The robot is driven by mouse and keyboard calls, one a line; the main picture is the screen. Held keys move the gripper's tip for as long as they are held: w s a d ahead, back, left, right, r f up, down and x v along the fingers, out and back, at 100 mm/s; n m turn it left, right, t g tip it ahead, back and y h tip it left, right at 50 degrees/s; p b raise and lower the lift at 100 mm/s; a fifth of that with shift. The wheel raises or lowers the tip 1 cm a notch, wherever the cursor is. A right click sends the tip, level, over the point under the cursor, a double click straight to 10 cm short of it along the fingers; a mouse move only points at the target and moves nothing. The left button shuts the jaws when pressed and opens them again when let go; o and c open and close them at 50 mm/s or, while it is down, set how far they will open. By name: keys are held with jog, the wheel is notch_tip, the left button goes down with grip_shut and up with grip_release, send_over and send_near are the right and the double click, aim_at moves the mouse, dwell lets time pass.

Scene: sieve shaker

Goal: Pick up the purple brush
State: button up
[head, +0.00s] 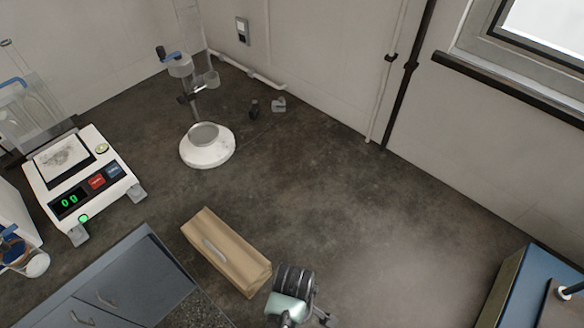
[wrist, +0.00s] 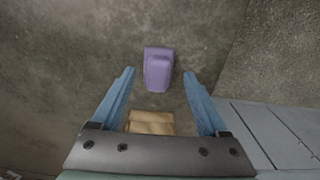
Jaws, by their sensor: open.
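The purple brush (wrist: 158,70) shows in the wrist view, lying on the dark grey surface. It has a wider block at the far end and a narrower raised part nearer me. My gripper (wrist: 159,76) is open, with its two blue fingers reaching forward on either side of the brush in the picture. Nothing is held between them, and how far the fingertips are above the brush I cannot tell. In the head view the brush is not visible, and my arm's end shows at the bottom centre.
A grey cabinet (head: 130,278) is lower left, a digital scale (head: 82,178) left, and a white-based stand (head: 207,152) behind.

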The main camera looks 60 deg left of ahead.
jog(key=shift+a+f, duration=0.15)
jog(key=shift+f, duration=1.05)
jog(key=shift+a+f, duration=0.1)
jog(key=shift+f, duration=1.05)
jog(key=shift+w, duration=0.1)
grip_shut()
